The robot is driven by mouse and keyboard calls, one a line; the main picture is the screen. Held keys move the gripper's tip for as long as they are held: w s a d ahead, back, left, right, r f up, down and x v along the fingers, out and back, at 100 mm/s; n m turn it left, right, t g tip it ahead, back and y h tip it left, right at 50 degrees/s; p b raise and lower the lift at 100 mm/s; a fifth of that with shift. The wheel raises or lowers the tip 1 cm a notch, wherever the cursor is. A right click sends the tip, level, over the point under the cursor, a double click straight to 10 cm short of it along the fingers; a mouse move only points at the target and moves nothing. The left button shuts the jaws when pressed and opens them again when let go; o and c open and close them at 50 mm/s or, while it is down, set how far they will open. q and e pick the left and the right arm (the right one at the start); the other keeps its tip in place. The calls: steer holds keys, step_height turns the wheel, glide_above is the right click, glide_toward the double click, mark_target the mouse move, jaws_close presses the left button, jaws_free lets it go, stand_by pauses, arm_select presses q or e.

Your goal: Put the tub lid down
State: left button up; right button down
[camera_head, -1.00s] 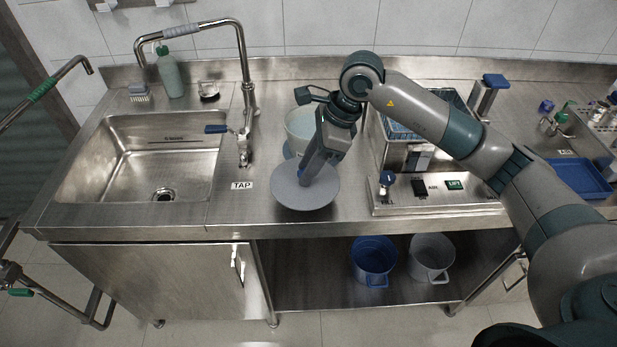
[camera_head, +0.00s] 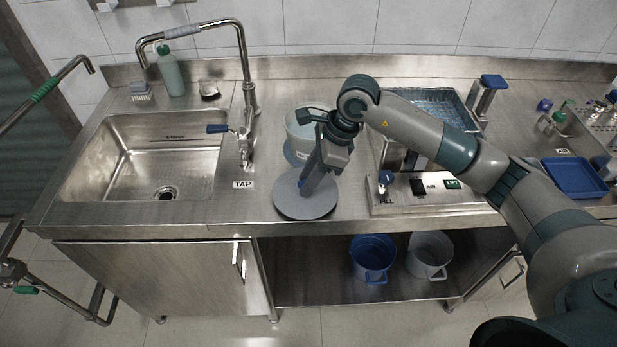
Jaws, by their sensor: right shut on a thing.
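The tub lid (camera_head: 318,205) is a flat grey disc with a blue knob, low over the steel counter in front of the tub. I cannot tell for sure whether it touches the counter. My right gripper (camera_head: 304,186) points down and is shut on the lid's knob, which it partly hides. The pale tub (camera_head: 297,133) stands behind the lid, partly hidden by my right gripper and wrist. My left gripper is not in view.
A sink (camera_head: 150,160) with a tall tap (camera_head: 244,70) lies left. A control panel (camera_head: 435,195) and a basket unit (camera_head: 440,105) stand right. A blue tray (camera_head: 575,178) is farther right. Counter (camera_head: 225,208) between sink and lid is bare.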

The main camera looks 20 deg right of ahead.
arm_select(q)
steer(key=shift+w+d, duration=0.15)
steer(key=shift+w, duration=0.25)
arm_select(e)
steer(key=shift+f, duration=0.1)
steer(key=c, duration=1.4)
jaws_free()
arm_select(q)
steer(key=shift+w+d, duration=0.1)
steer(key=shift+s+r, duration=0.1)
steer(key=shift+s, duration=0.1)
